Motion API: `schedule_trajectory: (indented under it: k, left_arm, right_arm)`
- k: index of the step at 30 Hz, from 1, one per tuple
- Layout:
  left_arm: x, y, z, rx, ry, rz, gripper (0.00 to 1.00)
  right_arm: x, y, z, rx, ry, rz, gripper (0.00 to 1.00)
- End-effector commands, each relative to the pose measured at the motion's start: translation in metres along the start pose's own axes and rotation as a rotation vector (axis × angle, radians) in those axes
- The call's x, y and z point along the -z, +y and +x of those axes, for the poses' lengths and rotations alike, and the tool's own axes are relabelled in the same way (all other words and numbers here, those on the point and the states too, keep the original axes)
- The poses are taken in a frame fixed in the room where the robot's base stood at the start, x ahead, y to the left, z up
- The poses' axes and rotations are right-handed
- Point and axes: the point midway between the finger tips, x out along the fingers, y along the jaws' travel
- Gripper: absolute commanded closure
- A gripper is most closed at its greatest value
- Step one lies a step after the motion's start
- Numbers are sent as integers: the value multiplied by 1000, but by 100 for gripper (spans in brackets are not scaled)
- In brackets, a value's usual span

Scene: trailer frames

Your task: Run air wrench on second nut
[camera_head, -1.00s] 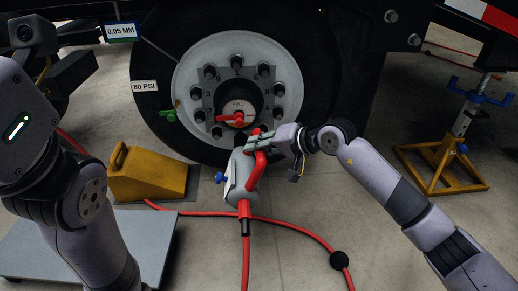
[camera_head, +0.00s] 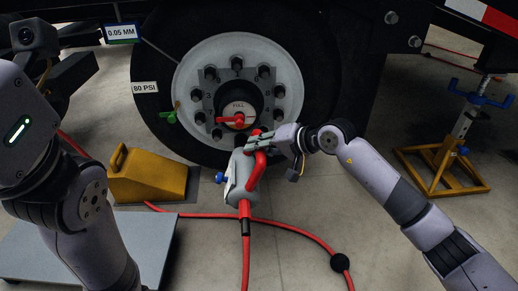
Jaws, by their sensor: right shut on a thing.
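A grey air wrench (camera_head: 240,187) with a red handle and a red hose below it is in front of the wheel's lower edge. My right gripper (camera_head: 262,142) is shut on its red handle. The white wheel hub (camera_head: 195,70) carries a ring of dark nuts (camera_head: 237,63) around a centre cap with a red pull lever (camera_head: 237,120). The wrench is below the lever; its front end faces the wheel, and I cannot tell whether it touches a nut. My left arm stands at the left edge, and its gripper is not in view.
A yellow wheel chock (camera_head: 148,176) sits left of the tyre (camera_head: 325,90). A grey platform (camera_head: 160,240) lies at the front left. A yellow jack stand (camera_head: 440,165) stands at the right. The red hose (camera_head: 300,229) crosses the floor.

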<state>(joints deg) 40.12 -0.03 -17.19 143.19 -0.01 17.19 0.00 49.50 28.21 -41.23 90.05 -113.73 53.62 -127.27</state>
Motion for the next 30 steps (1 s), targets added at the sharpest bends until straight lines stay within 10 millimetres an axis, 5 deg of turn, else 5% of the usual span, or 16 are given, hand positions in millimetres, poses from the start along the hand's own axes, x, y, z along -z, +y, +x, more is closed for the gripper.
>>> schedule_trajectory:
  k: [30]
  left_arm:
    - [3, 1, -6, 0, 2, 0, 60]
  right_arm:
    - [15, -3, 5, 6, 10, -2, 100]
